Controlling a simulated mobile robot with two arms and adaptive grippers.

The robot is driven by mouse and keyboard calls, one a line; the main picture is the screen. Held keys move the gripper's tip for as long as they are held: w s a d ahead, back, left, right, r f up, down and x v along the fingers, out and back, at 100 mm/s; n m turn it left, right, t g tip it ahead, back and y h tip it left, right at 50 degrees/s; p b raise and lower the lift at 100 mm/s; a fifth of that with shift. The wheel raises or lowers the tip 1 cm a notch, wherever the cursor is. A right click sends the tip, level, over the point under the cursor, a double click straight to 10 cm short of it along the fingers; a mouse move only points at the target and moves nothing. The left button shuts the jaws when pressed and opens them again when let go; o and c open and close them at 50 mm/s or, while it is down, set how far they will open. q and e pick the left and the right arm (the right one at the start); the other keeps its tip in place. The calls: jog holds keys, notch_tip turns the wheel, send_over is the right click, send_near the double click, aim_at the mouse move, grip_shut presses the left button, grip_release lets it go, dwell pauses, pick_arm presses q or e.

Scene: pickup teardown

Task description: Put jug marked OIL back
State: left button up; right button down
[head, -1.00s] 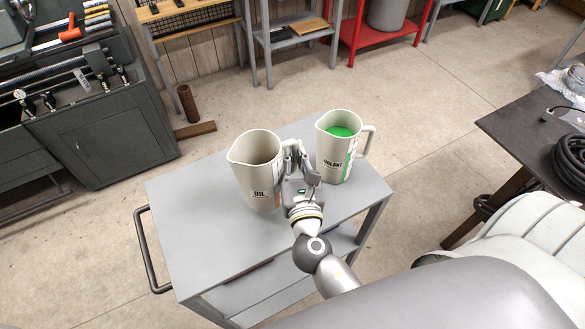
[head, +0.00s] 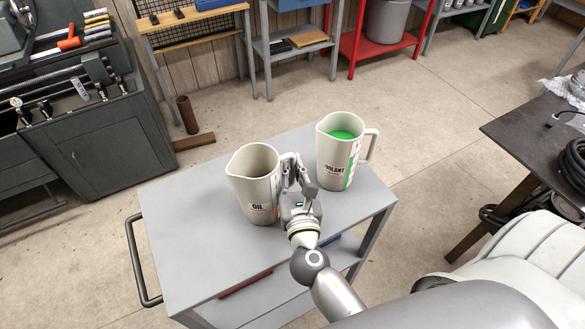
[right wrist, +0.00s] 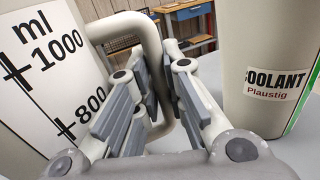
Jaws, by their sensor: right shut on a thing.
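The jug marked OIL (head: 250,192) is a pale pitcher with a dark label, upright at the grey cart's top; I cannot tell whether its base touches it. My right gripper (head: 293,172) is at the jug's right side, shut on its handle. In the right wrist view the handle (right wrist: 152,38) passes between the fingers, and the jug's wall (right wrist: 42,95) shows a black ml scale at left. The jug marked COOLANT (head: 335,172), with green inside, stands just right of my gripper. It fills the right of the wrist view (right wrist: 265,65). My left gripper is not in view.
The grey cart (head: 205,262) has free top to the left and front, a black handle (head: 137,265) at left and a lower shelf. A green-grey tool cabinet (head: 95,145) is at left. Benches stand at the back. A dark table (head: 515,125) is at right.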

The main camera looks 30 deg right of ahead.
jog(key=c, duration=1.5)
grip_release()
jog(key=shift+s, duration=0.1)
jog(key=shift+r, duration=0.1)
